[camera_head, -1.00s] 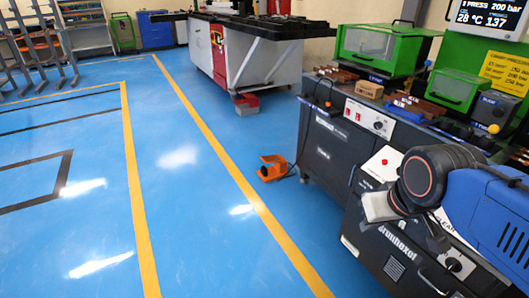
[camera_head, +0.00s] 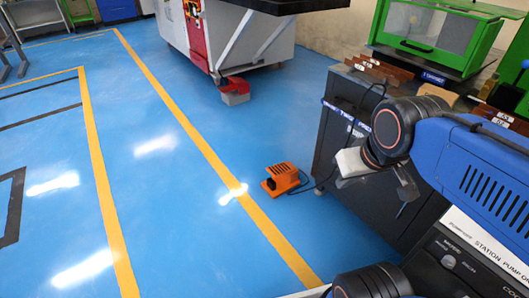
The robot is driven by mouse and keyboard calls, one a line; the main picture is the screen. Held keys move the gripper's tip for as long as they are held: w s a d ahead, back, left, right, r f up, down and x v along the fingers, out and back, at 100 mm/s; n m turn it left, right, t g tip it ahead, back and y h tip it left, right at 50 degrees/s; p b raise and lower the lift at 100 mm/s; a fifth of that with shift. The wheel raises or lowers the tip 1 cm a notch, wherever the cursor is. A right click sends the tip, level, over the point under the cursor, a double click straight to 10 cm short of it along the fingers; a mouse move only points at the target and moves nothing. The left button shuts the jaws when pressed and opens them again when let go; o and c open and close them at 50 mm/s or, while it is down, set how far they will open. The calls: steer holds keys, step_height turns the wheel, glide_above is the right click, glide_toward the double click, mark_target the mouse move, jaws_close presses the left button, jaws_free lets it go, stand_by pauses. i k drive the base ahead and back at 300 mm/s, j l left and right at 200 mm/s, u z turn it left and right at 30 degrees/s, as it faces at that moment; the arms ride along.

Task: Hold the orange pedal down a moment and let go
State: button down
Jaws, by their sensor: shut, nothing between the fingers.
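The orange foot pedal (camera_head: 282,180) stands on the blue floor, just right of the long yellow line and left of the dark cabinet. Its ribbed orange top and a dark opening at the front show. A black cable runs from it toward the cabinet. My gripper (camera_head: 405,190) hangs below the dark wrist joint at the right, small and partly hidden by the wrist. It is shut and empty, well apart from the pedal. Nothing touches the pedal.
The dark cabinet (camera_head: 345,125) stands right of the pedal. A small red and grey box (camera_head: 235,91) lies under the white workbench (camera_head: 240,40) at the back. A control panel (camera_head: 465,255) is at the lower right. Floor left of the pedal is clear.

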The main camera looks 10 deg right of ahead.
mark_target(277, 170)
steer(key=i+j, duration=0.15)
steer(key=i, duration=0.25)
steer(key=i+j, duration=0.1)
steer(key=i, duration=0.3)
steer(key=i+j, duration=0.15)
steer(key=i, duration=0.25)
